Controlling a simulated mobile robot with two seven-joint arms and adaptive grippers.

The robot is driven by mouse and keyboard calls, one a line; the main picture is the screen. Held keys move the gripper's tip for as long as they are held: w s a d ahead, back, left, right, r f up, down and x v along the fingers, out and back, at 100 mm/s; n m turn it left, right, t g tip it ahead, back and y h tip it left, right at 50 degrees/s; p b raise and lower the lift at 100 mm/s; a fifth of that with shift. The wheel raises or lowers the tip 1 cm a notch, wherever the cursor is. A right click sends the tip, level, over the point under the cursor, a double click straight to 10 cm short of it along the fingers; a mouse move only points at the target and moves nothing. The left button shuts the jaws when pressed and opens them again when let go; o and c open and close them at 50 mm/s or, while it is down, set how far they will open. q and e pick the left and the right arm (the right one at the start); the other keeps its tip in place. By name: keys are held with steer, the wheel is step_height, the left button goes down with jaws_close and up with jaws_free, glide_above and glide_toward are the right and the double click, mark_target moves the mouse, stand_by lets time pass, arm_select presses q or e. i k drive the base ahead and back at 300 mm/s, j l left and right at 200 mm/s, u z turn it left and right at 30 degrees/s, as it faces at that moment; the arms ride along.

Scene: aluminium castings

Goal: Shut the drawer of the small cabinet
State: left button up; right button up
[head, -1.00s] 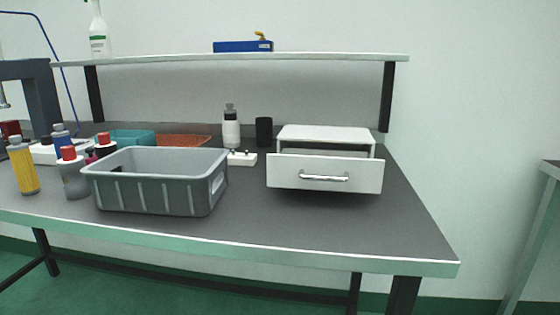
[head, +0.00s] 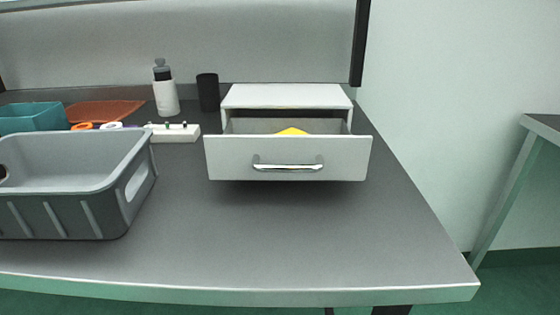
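The small white cabinet (head: 285,96) stands on the grey workbench towards its back right. Its drawer (head: 235,158) is pulled out towards me, with a gap between the drawer front and the cabinet body. A curved metal handle (head: 288,167) is on the drawer front. Something yellow (head: 292,132) lies inside the drawer; only its top shows over the front panel. Neither of my grippers is in the head view.
A grey ribbed crate (head: 75,210) stands left of the cabinet. Behind it are a teal bin (head: 32,118), an orange tray (head: 104,112), a white bottle (head: 165,92), a black cup (head: 208,92) and a white block (head: 175,133). The bench (head: 300,245) in front of the drawer is clear.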

mark_target(247, 148)
steer(key=k+j, duration=0.7)
steer(key=j+z, duration=0.05)
steer(key=j, duration=0.05)
